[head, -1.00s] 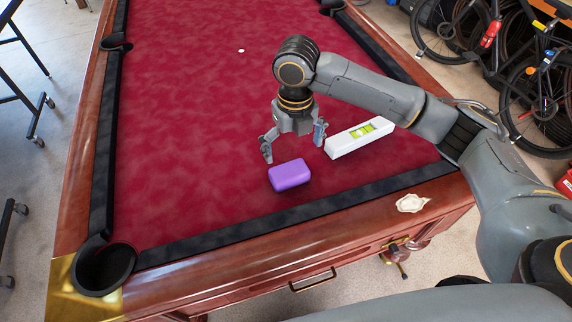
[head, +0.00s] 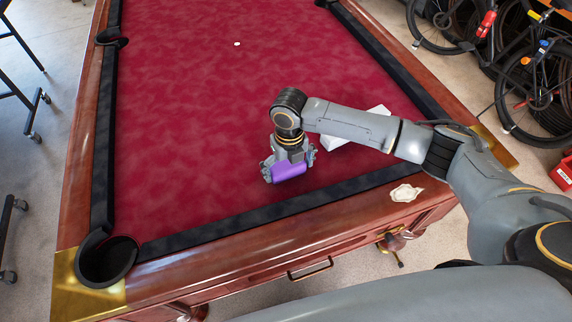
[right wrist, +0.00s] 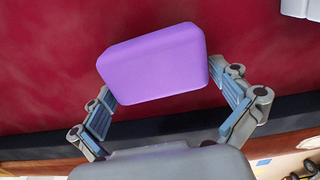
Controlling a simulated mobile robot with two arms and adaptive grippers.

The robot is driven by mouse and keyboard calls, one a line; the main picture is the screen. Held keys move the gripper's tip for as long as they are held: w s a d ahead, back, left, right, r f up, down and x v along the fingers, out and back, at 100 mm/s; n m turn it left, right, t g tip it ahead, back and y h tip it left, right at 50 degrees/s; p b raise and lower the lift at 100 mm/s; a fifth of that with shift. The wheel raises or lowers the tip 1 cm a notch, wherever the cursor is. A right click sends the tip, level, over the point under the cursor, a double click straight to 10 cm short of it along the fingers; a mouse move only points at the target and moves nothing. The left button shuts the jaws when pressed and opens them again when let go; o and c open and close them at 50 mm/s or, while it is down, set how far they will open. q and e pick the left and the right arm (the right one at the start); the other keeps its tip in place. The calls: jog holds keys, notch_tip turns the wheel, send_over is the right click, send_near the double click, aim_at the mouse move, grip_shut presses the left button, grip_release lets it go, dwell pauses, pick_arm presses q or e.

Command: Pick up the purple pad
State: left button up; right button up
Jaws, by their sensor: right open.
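The purple pad (head: 290,172) is a rounded block on the red cloth of the pool table, near its front cushion. In the right wrist view the pad (right wrist: 153,64) fills the space beyond and between the fingers. My right gripper (head: 288,172) is down at the pad with a finger on each side of it. In the right wrist view its fingers (right wrist: 165,105) are spread apart, and I cannot tell whether they touch the pad. My left gripper is not in view.
A white spirit level (head: 335,137) lies on the cloth, partly behind my right arm. A pale crumpled-looking item (head: 406,193) rests on the wooden rail (head: 330,230). A small white ball (head: 237,44) is far up the cloth. The left of the cloth is clear.

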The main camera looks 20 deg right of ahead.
jog(key=shift+c, duration=0.2)
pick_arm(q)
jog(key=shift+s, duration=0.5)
pick_arm(e)
jog(key=c, duration=0.8)
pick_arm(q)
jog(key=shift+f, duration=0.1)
pick_arm(e)
jog(key=shift+o, duration=0.2)
jog(key=shift+r, duration=0.1)
jog(key=shift+r+b, duration=0.3)
jog(key=shift+r, duration=0.25)
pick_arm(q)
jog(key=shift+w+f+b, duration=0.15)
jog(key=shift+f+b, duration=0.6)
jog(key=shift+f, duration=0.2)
pick_arm(e)
jog(key=s+a+r, duration=0.1)
jog(key=s+r, duration=1)
jog(key=s, duration=0.3)
jog(key=shift+a+r, duration=0.25)
jog(key=shift+r, duration=0.15)
